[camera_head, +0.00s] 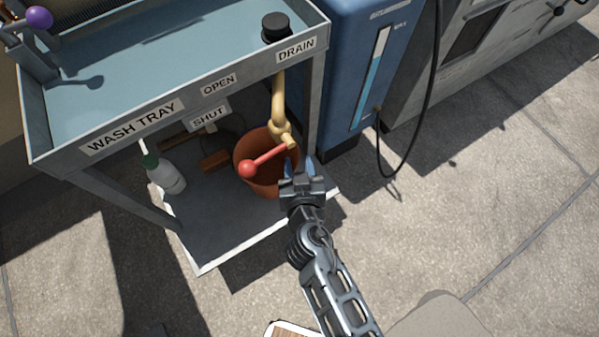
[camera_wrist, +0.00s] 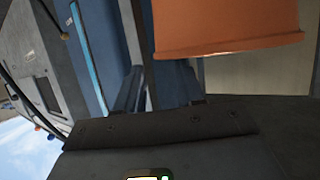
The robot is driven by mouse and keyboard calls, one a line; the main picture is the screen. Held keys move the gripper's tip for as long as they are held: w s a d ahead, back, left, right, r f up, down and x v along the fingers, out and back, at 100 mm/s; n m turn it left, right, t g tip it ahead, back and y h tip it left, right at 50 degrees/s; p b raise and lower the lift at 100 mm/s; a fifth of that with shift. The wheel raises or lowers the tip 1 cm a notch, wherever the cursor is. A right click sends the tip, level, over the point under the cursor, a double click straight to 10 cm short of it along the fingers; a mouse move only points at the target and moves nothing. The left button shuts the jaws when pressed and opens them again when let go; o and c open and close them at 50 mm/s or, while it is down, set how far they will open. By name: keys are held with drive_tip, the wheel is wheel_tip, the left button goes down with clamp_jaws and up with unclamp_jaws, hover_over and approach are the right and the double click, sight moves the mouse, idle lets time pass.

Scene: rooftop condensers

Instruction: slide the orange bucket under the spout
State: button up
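The orange bucket (camera_head: 264,184) stands on the lower shelf of the wash tray stand, in the head view. The brass spout (camera_head: 279,108) comes down from the tray beside the DRAIN label, and its mouth overlaps the bucket's right side in the picture. A lever with a red ball (camera_head: 248,168) crosses in front of the bucket's opening. My gripper (camera_head: 298,168) is at the bucket's near right side, fingers apart and empty. In the wrist view the bucket (camera_wrist: 225,25) fills the upper right, beyond and to the right of my open gripper (camera_wrist: 160,88). Contact cannot be told.
The lower shelf (camera_head: 213,241) has bare room at front left. A stand leg (camera_head: 314,105) and a blue cabinet (camera_head: 350,75) are close on the right. A black hose (camera_head: 429,95) hangs beyond.

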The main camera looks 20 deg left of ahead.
sight(296, 149)
drive_tip(key=shift+b+x, duration=0.45)
drive_tip(key=shift+x, duration=1.95)
drive_tip(key=shift+c, duration=0.2)
clamp_jaws()
